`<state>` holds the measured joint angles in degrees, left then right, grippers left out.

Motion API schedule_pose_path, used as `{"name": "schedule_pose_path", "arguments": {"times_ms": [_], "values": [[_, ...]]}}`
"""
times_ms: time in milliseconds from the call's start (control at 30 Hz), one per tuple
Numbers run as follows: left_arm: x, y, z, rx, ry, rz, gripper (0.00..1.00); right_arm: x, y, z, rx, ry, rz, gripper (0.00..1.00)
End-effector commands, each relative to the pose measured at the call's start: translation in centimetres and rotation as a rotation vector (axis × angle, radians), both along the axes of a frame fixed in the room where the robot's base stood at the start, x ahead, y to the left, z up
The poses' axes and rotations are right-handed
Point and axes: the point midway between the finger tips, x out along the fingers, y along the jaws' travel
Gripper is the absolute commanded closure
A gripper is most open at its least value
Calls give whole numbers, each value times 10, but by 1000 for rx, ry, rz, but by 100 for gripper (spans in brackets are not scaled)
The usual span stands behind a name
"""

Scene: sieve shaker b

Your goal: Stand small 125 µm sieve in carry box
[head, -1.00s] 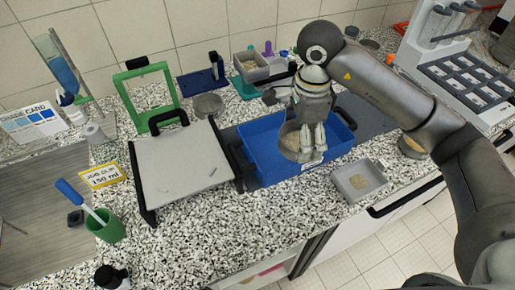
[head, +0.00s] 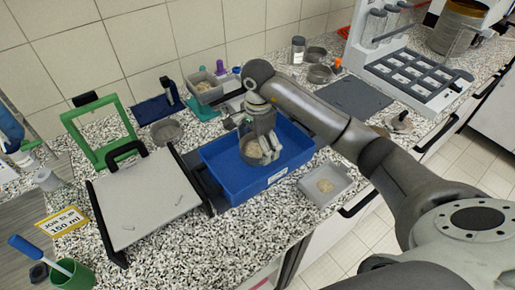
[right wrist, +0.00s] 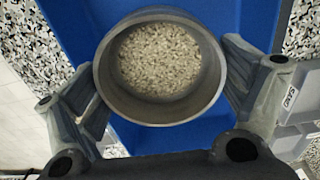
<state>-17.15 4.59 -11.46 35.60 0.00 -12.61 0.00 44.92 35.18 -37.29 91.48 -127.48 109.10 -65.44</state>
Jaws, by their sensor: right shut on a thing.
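The blue carry box (head: 236,183) stands on the speckled counter with its label on the front wall. My right gripper (head: 264,152) is over the box, fingers pointing down, shut on a small round grey metal sieve (head: 251,157). In the right wrist view the sieve (right wrist: 165,115) sits between both fingers, its open mouth facing the camera, with pale grains inside. Blue box surfaces show behind it. I cannot tell whether it touches the box floor, and its mesh size is not readable. My left gripper is not in view.
A grey-topped board with black handles (head: 147,205) stands close left of the box. A grey tray with grains (head: 325,184) is at its right front. A dark mat (head: 355,97) and a grey rack (head: 412,72) lie further right. The front counter is fairly clear.

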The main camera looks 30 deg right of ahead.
Motion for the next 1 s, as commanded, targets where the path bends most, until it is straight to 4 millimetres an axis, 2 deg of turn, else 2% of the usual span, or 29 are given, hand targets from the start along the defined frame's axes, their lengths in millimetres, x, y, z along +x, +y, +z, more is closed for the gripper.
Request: {"name": "schedule_pose_path", "arguments": {"times_ms": [267,333,467,900,933,1000], "values": [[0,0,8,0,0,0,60,14,-7,-18,2,2,-1,36],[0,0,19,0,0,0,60,12,-6,-27,3,6,0,36],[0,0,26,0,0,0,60,13,-6,-42,3,1,-1,36],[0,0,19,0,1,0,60,13,-7,-53,0,-2,1,36],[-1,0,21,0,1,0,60,13,-7,-51,1,-1,1,4],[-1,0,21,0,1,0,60,13,-6,-51,1,-1,0,0]]}}
